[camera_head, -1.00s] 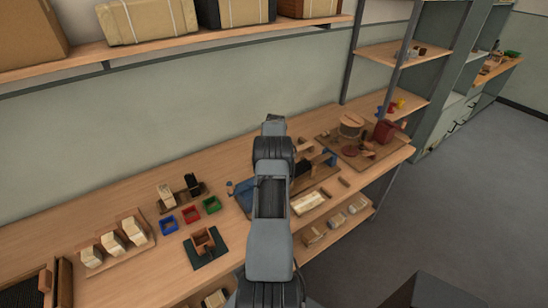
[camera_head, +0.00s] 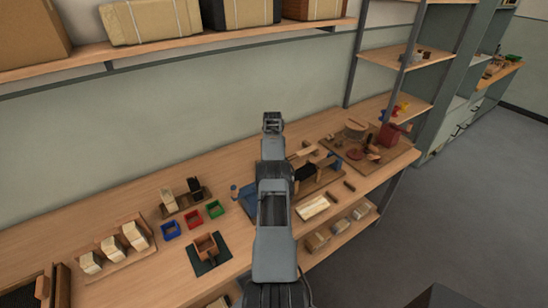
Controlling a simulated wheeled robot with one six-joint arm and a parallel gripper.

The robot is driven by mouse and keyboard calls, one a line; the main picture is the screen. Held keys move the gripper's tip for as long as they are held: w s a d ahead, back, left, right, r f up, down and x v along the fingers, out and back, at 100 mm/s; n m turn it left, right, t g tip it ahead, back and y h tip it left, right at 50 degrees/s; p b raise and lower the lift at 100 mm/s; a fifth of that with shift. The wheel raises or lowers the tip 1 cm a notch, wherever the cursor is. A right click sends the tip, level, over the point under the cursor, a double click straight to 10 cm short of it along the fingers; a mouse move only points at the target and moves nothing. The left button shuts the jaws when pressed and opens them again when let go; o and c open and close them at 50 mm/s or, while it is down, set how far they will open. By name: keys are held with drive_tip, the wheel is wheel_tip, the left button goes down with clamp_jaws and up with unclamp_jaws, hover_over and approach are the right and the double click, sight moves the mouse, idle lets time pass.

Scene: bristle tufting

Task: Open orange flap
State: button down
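I cannot make out a flap that is clearly orange. A small orange-brown open wooden box (camera_head: 206,246) stands on a dark green mat (camera_head: 222,259) near the bench's front edge, left of my arm. Whether any part of it is a flap is too small to tell. My gripper (camera_head: 272,117) is at the far end of my raised arm, in front of the wall and above the back of the bench. It appears apart from everything on the bench. Its fingers are too small to read. My arm hides part of the bench's middle.
Blue (camera_head: 171,231), red (camera_head: 194,221) and green (camera_head: 215,209) bins stand left of my arm. A wooden fixture (camera_head: 314,173) and a board with a red block (camera_head: 389,137) lie to the right. An upper shelf (camera_head: 170,50) with boxes runs along the wall.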

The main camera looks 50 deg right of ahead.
drive_tip(key=shift+w, duration=0.1)
drive_tip(key=c, duration=0.8)
unclamp_jaws()
